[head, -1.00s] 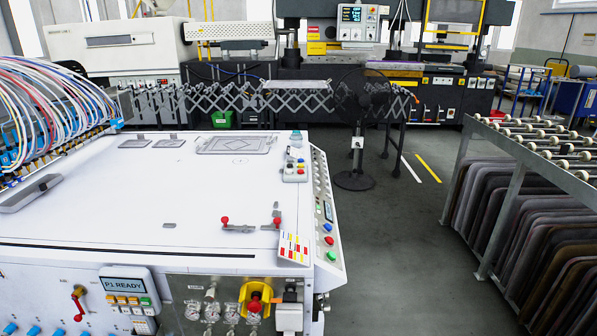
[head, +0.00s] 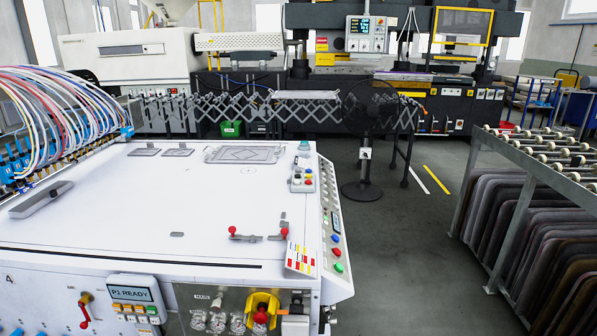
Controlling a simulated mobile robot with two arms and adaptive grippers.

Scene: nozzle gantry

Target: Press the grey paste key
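The key panel with a screen reading "P1 READY" (head: 130,293) is on the front of the white machine (head: 130,215), at the lower left of the head view. Below the screen is a block of small keys (head: 135,313), with orange, green and pale ones. They are too small to read, so I cannot tell which is the grey paste key. Neither of my grippers is in view.
A red-handled lever (head: 85,310) is left of the panel. Gauges and a red knob on yellow (head: 261,314) are right of it. Coloured buttons (head: 337,252) line the machine's right side. Clear floor (head: 400,250) separates it from a roller rack (head: 530,160).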

